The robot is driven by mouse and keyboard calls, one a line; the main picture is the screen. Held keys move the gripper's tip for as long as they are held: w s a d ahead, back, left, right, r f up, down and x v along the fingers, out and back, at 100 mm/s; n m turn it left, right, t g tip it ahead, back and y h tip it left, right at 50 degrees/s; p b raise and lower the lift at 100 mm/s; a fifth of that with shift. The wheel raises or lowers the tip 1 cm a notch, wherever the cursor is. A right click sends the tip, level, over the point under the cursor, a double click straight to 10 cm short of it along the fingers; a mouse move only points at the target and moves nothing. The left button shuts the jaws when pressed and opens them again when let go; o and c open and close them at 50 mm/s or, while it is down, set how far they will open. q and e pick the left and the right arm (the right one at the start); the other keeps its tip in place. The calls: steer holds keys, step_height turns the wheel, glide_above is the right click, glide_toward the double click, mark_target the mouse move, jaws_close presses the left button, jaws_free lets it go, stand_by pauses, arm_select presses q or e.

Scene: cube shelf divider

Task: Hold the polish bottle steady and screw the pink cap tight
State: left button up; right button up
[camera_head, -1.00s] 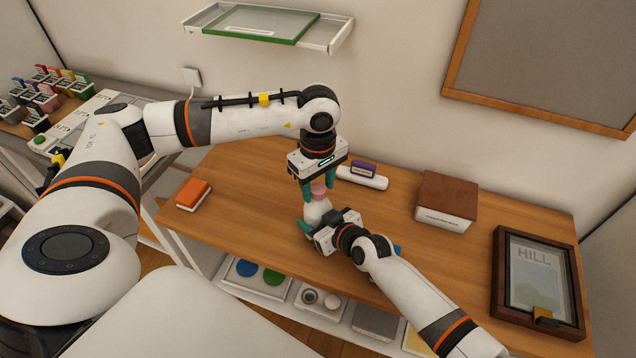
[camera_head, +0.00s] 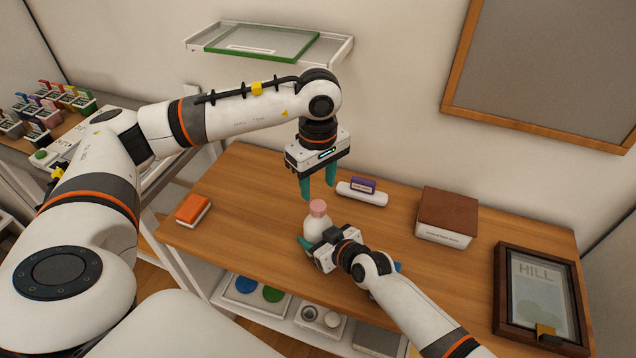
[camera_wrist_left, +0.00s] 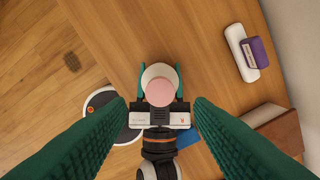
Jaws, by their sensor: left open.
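The white polish bottle (camera_head: 317,228) stands upright on the wooden table. The pink cap (camera_head: 318,207) sits on top of its neck; whether it is tight cannot be seen. My right gripper (camera_head: 315,240) is shut around the bottle's body, one teal finger showing at its left. In the left wrist view its teal fingers flank the bottle (camera_wrist_left: 149,74) on both sides. My left gripper (camera_head: 318,191) is open and empty, pointing down just above the cap. In the left wrist view the cap (camera_wrist_left: 160,91) lies between its spread fingers, clear of both.
An orange box (camera_head: 193,209) is at the left, and a brown-topped box (camera_head: 447,213) and a framed picture (camera_head: 537,290) are at the right.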

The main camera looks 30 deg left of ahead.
mark_target(318, 205)
arm_select(q)
step_height(318, 205, up, 12)
stand_by(0.6)
arm_select(e)
steer(key=o, duration=1.2)
steer(key=shift+c, duration=0.2)
steer(key=v, duration=1.2)
